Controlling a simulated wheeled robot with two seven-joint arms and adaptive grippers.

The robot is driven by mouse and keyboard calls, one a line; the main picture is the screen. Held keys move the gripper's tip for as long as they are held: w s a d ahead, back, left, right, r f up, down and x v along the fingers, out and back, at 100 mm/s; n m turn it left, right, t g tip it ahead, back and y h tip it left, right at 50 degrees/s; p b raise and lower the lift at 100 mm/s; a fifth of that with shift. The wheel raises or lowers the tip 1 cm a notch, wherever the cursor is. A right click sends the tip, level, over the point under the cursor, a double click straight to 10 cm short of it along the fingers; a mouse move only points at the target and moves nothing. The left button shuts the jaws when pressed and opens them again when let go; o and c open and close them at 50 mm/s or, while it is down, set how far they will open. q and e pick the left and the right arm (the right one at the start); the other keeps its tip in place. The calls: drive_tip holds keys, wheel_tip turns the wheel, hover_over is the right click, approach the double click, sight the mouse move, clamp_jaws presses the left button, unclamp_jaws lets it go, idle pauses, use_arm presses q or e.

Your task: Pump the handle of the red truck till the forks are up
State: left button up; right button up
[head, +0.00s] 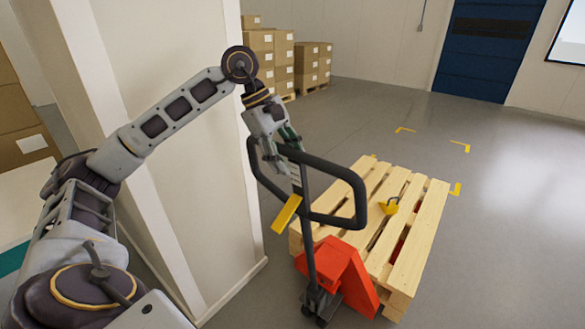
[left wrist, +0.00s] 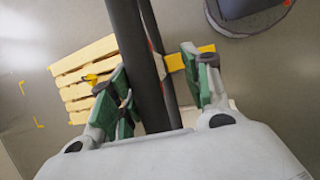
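The red pallet truck (head: 340,270) stands at the near end of a wooden pallet (head: 425,215). Its black loop handle (head: 357,200) is on a dark shaft that leans slightly. Red shows between the slats, so the forks seem to be under the pallet; their height is hard to tell. My left gripper (head: 279,150) is at the upper left part of the handle loop. In the left wrist view its green-padded fingers (left wrist: 160,88) are apart, on either side of a black bar (left wrist: 140,60), with a gap at the right finger. My right gripper is out of view.
A small yellow object (head: 390,206) lies on the pallet. A white pillar (head: 180,150) stands close left of the handle. Yellow corner marks (head: 460,146) lie on open floor behind. Stacked boxes (head: 270,55) stand at the back.

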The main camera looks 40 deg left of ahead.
use_arm(q)
drive_tip(key=v, duration=0.7)
drive_tip(key=shift+r, duration=0.25)
drive_tip(key=shift+s+a, duration=0.1)
drive_tip(key=shift+a, duration=0.05)
idle(0.3)
